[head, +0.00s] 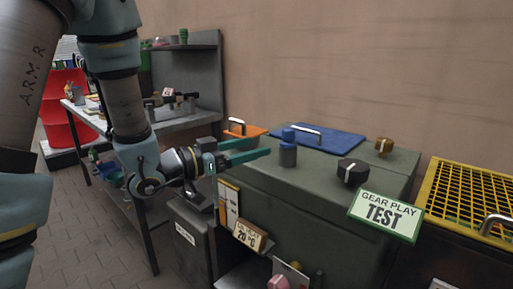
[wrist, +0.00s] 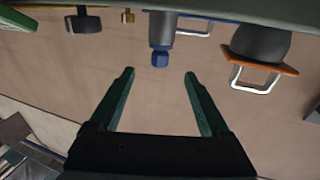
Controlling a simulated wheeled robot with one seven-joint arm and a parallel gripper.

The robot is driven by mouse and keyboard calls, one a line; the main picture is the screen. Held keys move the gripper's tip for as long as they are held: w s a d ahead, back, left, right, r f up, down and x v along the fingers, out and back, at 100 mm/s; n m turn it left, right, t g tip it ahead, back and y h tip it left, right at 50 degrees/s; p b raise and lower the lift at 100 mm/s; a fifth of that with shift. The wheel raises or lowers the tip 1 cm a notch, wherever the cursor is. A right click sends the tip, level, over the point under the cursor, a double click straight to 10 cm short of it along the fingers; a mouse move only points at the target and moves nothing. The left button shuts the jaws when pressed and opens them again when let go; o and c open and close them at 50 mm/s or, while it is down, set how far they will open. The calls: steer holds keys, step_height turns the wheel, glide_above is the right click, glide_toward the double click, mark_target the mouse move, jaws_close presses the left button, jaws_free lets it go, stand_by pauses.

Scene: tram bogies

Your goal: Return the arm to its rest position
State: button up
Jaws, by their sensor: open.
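My gripper (head: 246,152) reaches out level over the left end of the green cabinet (head: 310,190) in the head view. Its two green fingers are apart with nothing between them, as the wrist view also shows (wrist: 160,75). A grey cylinder with a blue top (head: 288,148) stands on the cabinet just past the fingertips. In the wrist view the same cylinder (wrist: 161,30) shows upside down, beyond the fingers and apart from them.
The cabinet top holds an orange lid with a handle (head: 247,129), a blue lid (head: 330,141), a black knob (head: 353,172) and a brass knob (head: 384,146). A "Gear play test" sign (head: 385,216) is at its front. A yellow mesh cover (head: 470,195) is at right, a workbench (head: 185,120) behind left.

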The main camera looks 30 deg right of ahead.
stand_by(0.4)
steer(key=w+a+f+n+t+y+p, duration=0.2)
steer(key=w+a+n+t+y+p, duration=0.25)
steer(key=w+a, duration=0.45)
steer(key=w+a+f+n+t+y+p, duration=0.1)
steer(key=w+a+n+t+y, duration=0.5)
steer(key=a, duration=0.5)
steer(key=s+a+f+n+g+y+p, duration=0.1)
steer(key=s+a+n+g+y+p, duration=0.15)
steer(key=a+n+g+y, duration=0.7)
steer(key=s+a+m+h, duration=0.2)
steer(key=s+a+m, duration=0.1)
steer(key=s+a, duration=0.5)
steer(key=shift+s+r+t+p, duration=0.3)
steer(key=shift+s+p, duration=0.05)
steer(key=shift+p, duration=0.1)
